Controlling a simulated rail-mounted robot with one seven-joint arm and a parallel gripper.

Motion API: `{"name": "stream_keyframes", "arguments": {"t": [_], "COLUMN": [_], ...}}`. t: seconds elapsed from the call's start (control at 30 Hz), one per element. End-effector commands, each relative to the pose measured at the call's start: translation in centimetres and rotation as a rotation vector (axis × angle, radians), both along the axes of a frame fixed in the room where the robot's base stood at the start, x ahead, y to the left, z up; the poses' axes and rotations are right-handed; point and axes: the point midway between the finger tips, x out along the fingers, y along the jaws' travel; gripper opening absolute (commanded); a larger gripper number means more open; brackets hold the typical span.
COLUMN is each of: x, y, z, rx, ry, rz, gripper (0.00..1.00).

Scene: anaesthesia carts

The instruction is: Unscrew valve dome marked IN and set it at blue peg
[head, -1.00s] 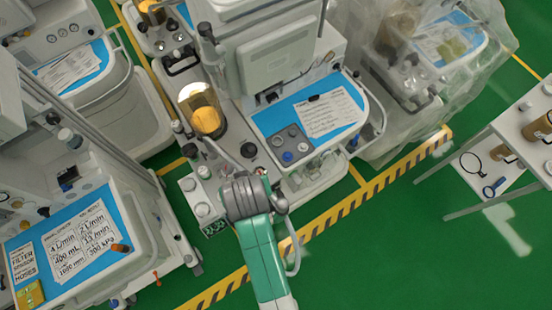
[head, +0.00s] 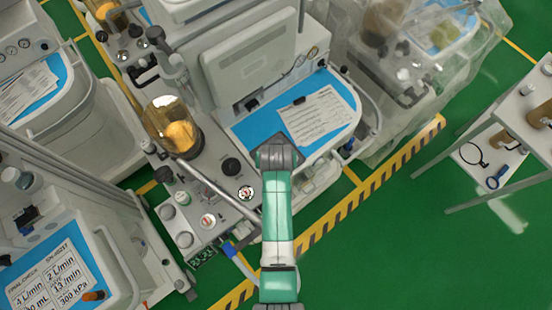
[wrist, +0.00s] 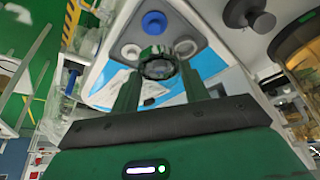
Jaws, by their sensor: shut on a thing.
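In the wrist view my gripper (wrist: 160,72) is shut on a round, clear, dark-rimmed valve dome (wrist: 157,62). Any IN mark on it is not readable. The blue peg (wrist: 153,22) stands on a grey peg tray (wrist: 170,12), just beyond the dome in the picture. Pale round pegs or seats show on both sides of the dome. In the head view my wrist covers the peg tray, and the dome and fingers are hidden. Two round valve fittings with reddish centres (head: 245,193) (head: 207,221) show on the cart's valve block.
The cart's blue worktop (head: 262,125) carries a printed sheet (head: 313,118). A black knob (head: 231,166) and an amber canister (head: 175,128) stand left of my arm. A plastic-covered cart (head: 400,75) is at right. Green floor is open at lower right.

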Motion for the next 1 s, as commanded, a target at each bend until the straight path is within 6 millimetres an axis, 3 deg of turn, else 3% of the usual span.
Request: {"name": "stream_keyframes", "arguments": {"t": [0.37, 1.0], "x": [-0.1, 0.0], "y": [0.0, 0.0], "z": [0.2, -5.7], "rx": [0.000, 0.000], "ry": [0.001, 0.000], "rz": [0.000, 0.000], "gripper": [0.27, 0.27]}}
